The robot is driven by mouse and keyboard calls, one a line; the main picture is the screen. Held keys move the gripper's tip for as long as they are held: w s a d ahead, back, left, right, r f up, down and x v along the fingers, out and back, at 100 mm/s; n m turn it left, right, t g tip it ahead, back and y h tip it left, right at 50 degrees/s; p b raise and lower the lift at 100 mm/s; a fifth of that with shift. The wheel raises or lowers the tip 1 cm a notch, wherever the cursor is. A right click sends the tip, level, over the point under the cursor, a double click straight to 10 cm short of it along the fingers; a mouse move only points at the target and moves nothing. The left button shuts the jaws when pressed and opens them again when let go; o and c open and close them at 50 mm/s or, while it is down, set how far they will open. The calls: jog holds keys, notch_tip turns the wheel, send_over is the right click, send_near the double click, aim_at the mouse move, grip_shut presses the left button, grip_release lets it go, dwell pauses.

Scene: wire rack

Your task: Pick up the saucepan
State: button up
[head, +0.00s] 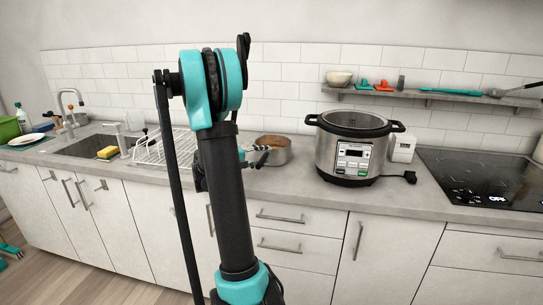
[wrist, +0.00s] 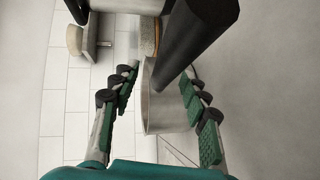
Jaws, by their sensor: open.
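The saucepan (head: 278,153) is a round metal pot with a brownish inside. It stands on the counter just left of the cooker, partly hidden by my arm and gripper in the head view. My gripper (head: 262,156) is at the pot's left side there. In the wrist view my gripper (wrist: 160,73) is open, with its green-padded fingers spread on either side of the silver pot wall (wrist: 165,112). A thick black bar (wrist: 195,42), which looks like the saucepan's handle, slants up to the right across the view. I cannot tell whether any finger touches the pot.
A multicooker (head: 352,150) stands right of the saucepan, with a plug and cord beside it. A wire rack (head: 160,152) and the sink (head: 85,148) are to the left. A shelf (head: 430,96) with a bowl (head: 339,79) hangs above. The hob (head: 480,175) is far right.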

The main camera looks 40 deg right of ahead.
jog(key=shift+d+f, duration=0.1)
jog(key=shift+d, duration=0.55)
jog(key=shift+c, duration=0.6)
grip_shut()
